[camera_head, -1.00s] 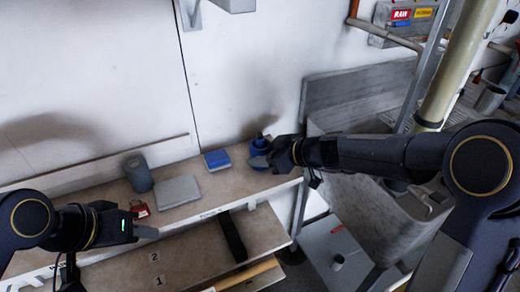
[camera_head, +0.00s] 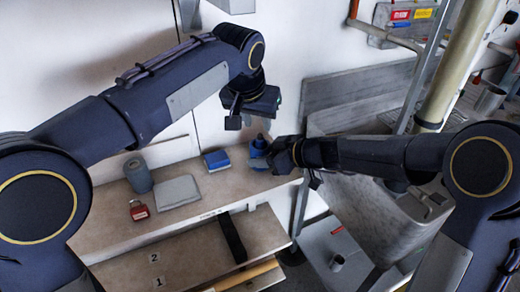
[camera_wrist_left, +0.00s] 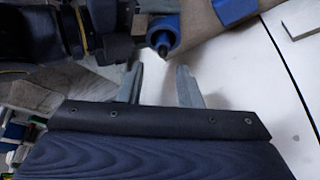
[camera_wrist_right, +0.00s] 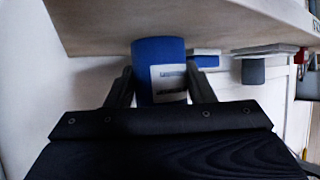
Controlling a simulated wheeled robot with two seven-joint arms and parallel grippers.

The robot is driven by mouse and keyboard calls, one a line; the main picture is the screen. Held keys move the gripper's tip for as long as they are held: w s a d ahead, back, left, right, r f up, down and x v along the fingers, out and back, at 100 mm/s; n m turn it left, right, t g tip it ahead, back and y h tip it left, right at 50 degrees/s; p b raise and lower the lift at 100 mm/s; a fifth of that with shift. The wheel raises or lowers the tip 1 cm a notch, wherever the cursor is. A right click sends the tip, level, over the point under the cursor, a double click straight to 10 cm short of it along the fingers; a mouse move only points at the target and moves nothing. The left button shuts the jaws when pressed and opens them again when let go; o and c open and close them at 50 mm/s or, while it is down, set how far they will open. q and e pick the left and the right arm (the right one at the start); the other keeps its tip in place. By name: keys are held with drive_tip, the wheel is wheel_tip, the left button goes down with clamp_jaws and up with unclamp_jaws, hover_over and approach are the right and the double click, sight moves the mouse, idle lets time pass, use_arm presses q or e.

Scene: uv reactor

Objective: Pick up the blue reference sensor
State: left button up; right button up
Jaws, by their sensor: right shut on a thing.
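The blue reference sensor (camera_head: 258,149) is at the right end of the wooden shelf, partly hidden by my right gripper. My right gripper (camera_head: 270,157) reaches it from the right. In the right wrist view the sensor (camera_wrist_right: 158,62), blue with a pale label, lies between the two fingers, which are shut on it. My left gripper (camera_head: 250,118) hangs above the shelf, just above the sensor. In the left wrist view its fingers (camera_wrist_left: 160,85) are apart with nothing between them, and the sensor's dark tip (camera_wrist_left: 162,45) shows beyond them.
A blue box (camera_head: 217,161), a grey pad (camera_head: 177,193), a grey cylinder (camera_head: 138,175) and a red padlock (camera_head: 138,210) are on the shelf (camera_head: 215,195) to the left. A grey basin (camera_head: 375,215) stands at the right. A wall is behind the shelf.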

sight(260, 139)
use_arm(q)
drive_tip(key=x, duration=0.6)
drive_tip(key=shift+a+f, duration=0.15)
drive_tip(key=shift+f, duration=0.25)
clamp_jaws()
